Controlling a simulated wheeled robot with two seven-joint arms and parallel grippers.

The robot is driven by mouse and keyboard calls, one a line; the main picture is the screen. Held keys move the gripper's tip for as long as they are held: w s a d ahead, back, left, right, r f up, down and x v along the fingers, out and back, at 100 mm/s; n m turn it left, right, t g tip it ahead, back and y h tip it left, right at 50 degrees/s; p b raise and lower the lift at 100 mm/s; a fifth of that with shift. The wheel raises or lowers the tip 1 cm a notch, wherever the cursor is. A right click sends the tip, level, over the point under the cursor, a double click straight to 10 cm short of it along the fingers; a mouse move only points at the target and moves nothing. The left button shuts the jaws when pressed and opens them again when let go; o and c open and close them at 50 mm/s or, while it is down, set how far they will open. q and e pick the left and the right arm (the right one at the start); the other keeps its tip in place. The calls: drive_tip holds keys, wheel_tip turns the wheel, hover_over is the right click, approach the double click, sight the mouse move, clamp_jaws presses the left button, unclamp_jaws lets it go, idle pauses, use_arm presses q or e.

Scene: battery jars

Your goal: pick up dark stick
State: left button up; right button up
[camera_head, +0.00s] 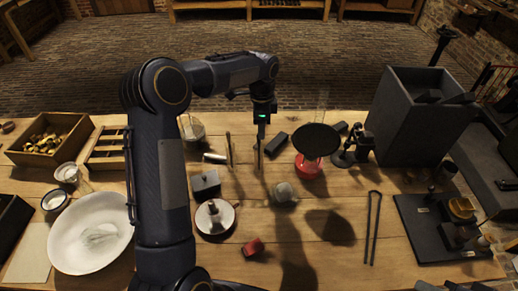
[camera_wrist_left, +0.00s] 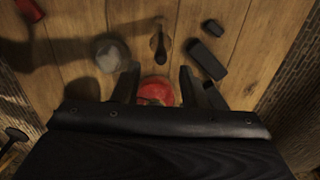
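A thin dark stick (camera_head: 258,156) stands upright on the wooden table just below my left gripper (camera_head: 261,137). In the left wrist view, the stick (camera_wrist_left: 162,47) appears end-on beyond the fingertips, in line with the gap between them. My left gripper (camera_wrist_left: 158,69) is open and its fingers are apart. I see nothing held between them. Another thin upright stick (camera_head: 229,149) stands to the left. My right gripper is not in view.
A dark block (camera_head: 276,145) lies close behind the stick. A red base (camera_head: 309,166) under a dark disc (camera_head: 316,141) stands to the right. A clear glass piece (camera_head: 284,193) is in front. Tongs (camera_head: 374,226) lie at the front right.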

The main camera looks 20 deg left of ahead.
sight(259, 143)
use_arm(q)
drive_tip(key=f+b, duration=0.4)
drive_tip(key=f, duration=0.1)
drive_tip(key=shift+s+a+f, duration=0.1)
drive_tip(key=shift+s+a, duration=0.05)
drive_tip(key=shift+a, duration=0.2)
drive_tip(key=shift+r, duration=0.2)
drive_tip(key=shift+c, duration=0.5)
clamp_jaws()
